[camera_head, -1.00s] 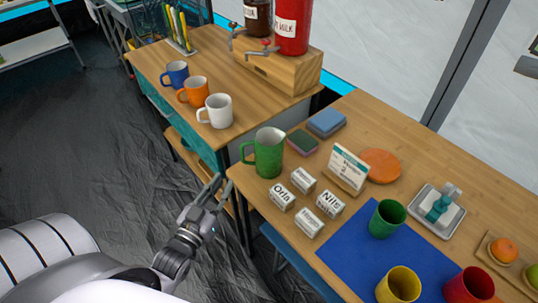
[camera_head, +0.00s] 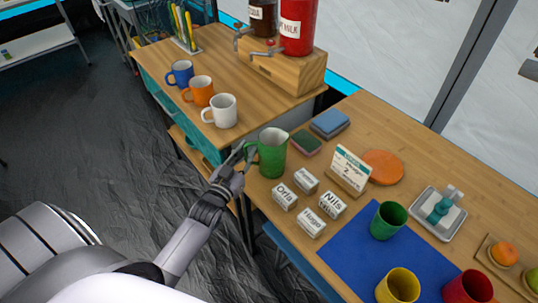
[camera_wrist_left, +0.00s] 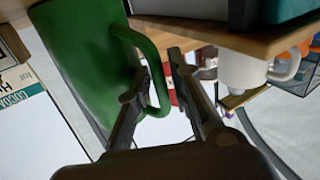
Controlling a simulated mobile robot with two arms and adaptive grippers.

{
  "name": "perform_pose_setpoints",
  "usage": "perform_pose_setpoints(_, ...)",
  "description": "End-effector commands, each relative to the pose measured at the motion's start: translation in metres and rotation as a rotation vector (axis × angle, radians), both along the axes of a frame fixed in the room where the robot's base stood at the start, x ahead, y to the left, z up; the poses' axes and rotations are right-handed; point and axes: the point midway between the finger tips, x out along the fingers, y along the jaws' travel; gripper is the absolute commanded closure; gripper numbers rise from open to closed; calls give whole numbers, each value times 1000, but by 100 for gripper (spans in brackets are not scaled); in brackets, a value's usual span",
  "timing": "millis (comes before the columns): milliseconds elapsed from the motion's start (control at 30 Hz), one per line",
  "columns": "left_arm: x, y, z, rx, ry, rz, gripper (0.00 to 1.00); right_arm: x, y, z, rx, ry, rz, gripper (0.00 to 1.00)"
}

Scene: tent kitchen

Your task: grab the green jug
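The green jug (camera_head: 271,154) stands upright near the left edge of the wooden table, its handle facing left. My left gripper (camera_head: 243,157) is at the handle. In the left wrist view the jug (camera_wrist_left: 85,60) fills the upper left, and the fingers of the left gripper (camera_wrist_left: 160,82) are spread apart. One finger reaches into the gap between jug body and handle; the other is outside the handle, with space between it and the handle. My right gripper is not in view.
Several labelled white blocks (camera_head: 306,180) stand just right of the jug, with sponges (camera_head: 306,142) behind it. A white mug (camera_head: 222,111) stands on the neighbouring counter (camera_head: 190,62). A green cup (camera_head: 388,220) stands on a blue mat (camera_head: 345,250).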

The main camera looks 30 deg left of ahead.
Motion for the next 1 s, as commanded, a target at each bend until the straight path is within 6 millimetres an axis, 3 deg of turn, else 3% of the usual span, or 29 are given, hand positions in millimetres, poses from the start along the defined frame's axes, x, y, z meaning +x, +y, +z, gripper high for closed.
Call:
perform_pose_setpoints(167, 0, 0, 0, 0, 1, 0, 81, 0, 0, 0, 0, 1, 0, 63)
perform_pose_setpoints(467, 0, 0, 0, 0, 1, 0, 100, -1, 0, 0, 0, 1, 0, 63)
perform_pose_setpoints(1000, -1, 0, 0, 0, 1, 0, 100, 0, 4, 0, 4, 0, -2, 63)
